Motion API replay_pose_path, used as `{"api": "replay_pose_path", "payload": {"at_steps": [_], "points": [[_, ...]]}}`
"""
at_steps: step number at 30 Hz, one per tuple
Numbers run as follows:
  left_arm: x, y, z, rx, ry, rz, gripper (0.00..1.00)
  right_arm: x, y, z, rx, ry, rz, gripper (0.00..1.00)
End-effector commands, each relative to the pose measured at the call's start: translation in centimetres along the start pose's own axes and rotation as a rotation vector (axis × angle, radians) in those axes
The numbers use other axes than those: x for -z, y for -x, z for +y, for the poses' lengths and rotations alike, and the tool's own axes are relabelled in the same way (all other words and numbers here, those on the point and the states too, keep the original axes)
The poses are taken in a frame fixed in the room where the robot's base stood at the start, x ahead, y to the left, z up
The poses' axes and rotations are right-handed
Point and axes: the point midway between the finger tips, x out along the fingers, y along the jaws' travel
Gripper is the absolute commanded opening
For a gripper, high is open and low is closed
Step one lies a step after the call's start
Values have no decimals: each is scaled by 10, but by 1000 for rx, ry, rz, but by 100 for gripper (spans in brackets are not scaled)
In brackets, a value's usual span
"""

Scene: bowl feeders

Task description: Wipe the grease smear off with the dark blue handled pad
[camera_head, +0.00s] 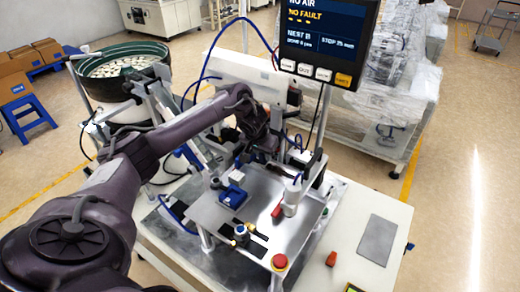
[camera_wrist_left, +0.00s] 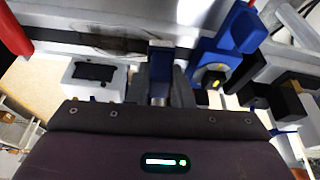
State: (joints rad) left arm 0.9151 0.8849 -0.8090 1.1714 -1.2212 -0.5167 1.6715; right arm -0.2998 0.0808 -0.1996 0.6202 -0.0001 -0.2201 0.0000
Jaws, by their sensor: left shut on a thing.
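My left gripper (camera_head: 266,152) reaches in over the back of the machine's metal plate. In the left wrist view the left gripper (camera_wrist_left: 158,88) is shut on the dark blue handled pad (camera_wrist_left: 160,56), of which only a small dark blue part shows between and beyond the fingers. I cannot tell whether the pad touches that surface. In the head view the pad and smear cannot be made out behind the arm and machine parts. My right gripper is not in view.
A blue fixture (camera_wrist_left: 222,52) stands close right of the gripper, and a white block with a black top (camera_wrist_left: 95,78) is close left. A monitor (camera_head: 325,42) overhangs the bench. A red button (camera_head: 279,262) and a grey plate (camera_head: 379,240) are at the front.

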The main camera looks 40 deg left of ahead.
Motion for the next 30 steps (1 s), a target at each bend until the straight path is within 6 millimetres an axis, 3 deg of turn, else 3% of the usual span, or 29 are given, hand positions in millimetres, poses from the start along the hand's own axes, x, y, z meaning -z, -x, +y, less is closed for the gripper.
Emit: {"api": "replay_pose_path", "payload": {"at_steps": [30], "points": [[-7,-2,61,-3,-2,-2,0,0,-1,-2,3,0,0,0]]}}
